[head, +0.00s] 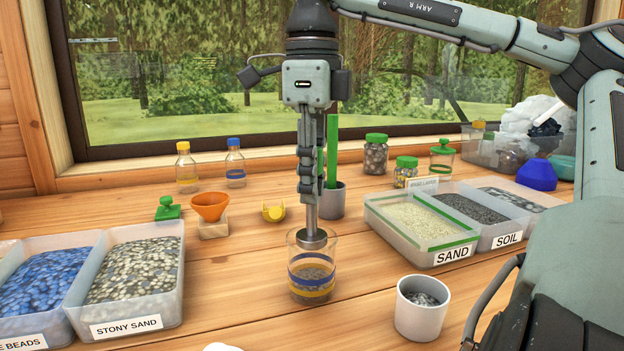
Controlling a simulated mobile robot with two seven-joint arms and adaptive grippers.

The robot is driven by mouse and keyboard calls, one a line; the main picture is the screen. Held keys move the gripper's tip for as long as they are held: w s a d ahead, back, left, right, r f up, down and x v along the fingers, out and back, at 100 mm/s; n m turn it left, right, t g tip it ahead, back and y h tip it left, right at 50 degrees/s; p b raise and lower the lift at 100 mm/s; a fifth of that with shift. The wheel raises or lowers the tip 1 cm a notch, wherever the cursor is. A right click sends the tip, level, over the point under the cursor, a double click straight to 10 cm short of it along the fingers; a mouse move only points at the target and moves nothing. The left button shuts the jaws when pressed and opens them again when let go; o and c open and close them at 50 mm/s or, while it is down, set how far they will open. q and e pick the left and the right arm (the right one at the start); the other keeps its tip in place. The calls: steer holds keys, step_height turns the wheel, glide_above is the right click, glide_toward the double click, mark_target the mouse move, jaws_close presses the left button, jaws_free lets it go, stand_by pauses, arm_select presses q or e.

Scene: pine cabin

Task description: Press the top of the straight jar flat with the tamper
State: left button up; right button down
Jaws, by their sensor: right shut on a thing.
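The straight jar (312,278) is clear glass with a blue band and a yellow band. It stands upright on the table with dark, grainy material in its lower part. My right gripper (312,190) is above the jar and shut on the tamper (313,238). The tamper is metal, hangs upright, and its round flat foot is at the level of the jar's mouth, above the fill. I cannot tell exactly how far inside the rim it is. My left gripper is not in view.
A white cup (421,307) with dark stones stands right of the jar. Bins labelled SAND (444,262) and SOIL stand at right, STONY SAND (127,325) at left. An orange funnel (210,208), a yellow piece (273,212) and a grey holder (332,202) stand behind.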

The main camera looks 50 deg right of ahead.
mark_target(312, 234)
steer(key=shift+f+b, duration=0.7)
steer(key=shift+f, duration=0.3)
steer(key=shift+f, duration=0.1)
steer(key=shift+f+b, duration=0.65)
steer(key=shift+f, duration=0.25)
steer(key=shift+f, duration=0.1)
steer(key=shift+f+b, duration=0.65)
steer(key=shift+f, duration=0.25)
steer(key=shift+f, duration=0.2)
steer(key=shift+f, duration=0.1)
stand_by(0.6)
